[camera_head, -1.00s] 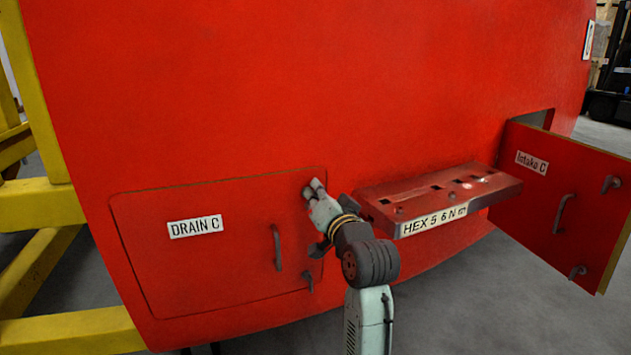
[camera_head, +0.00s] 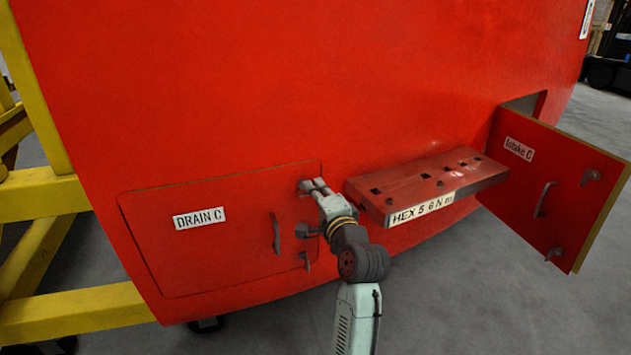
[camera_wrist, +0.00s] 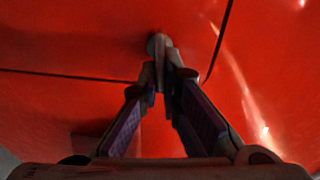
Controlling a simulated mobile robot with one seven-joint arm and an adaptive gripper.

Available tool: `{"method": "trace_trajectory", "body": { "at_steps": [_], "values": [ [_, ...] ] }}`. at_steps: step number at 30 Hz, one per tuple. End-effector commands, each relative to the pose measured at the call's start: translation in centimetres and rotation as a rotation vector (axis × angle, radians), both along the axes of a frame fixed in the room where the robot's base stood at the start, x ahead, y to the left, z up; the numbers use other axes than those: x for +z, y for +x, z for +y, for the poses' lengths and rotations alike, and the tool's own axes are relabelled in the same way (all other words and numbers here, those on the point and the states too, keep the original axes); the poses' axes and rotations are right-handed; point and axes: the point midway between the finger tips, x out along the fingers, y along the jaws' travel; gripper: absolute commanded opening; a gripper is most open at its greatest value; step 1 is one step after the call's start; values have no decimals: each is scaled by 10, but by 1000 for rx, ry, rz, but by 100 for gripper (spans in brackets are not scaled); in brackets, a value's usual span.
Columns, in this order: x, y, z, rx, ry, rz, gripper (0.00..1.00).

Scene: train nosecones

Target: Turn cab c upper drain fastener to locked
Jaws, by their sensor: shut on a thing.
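The red drain hatch (camera_head: 200,258) labelled DRAIN C sits closed in the red nosecone, with a grey pull handle (camera_head: 275,233) near its right side. My gripper (camera_head: 312,187) is at the hatch's upper right corner, where the upper drain fastener is. In the wrist view my gripper (camera_wrist: 162,75) is shut on the grey upper drain fastener (camera_wrist: 158,43), whose round head shows just beyond the fingertips. The fastener's exact turn is hard to tell because the fingers cover most of it. A lower fastener (camera_head: 306,260) shows at the hatch's lower right.
A red tool shelf (camera_head: 400,200) labelled HEX 5 6 N m juts out just right of my gripper. Farther right the Intake C door (camera_head: 555,190) stands open. A yellow frame (camera_head: 70,315) is at the left. Grey floor lies clear in front.

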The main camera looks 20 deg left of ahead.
Motion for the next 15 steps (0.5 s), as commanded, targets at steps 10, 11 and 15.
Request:
{"method": "trace_trajectory", "body": {
  "at_steps": [10, 11, 15],
  "values": [
    [-1, 0, 0, 0, 67, 53, 0],
    [-2, 0, 0, 0, 69, 55, 0],
    [-2, 0, 0, 0, 72, 57, 0]
  ]
}}
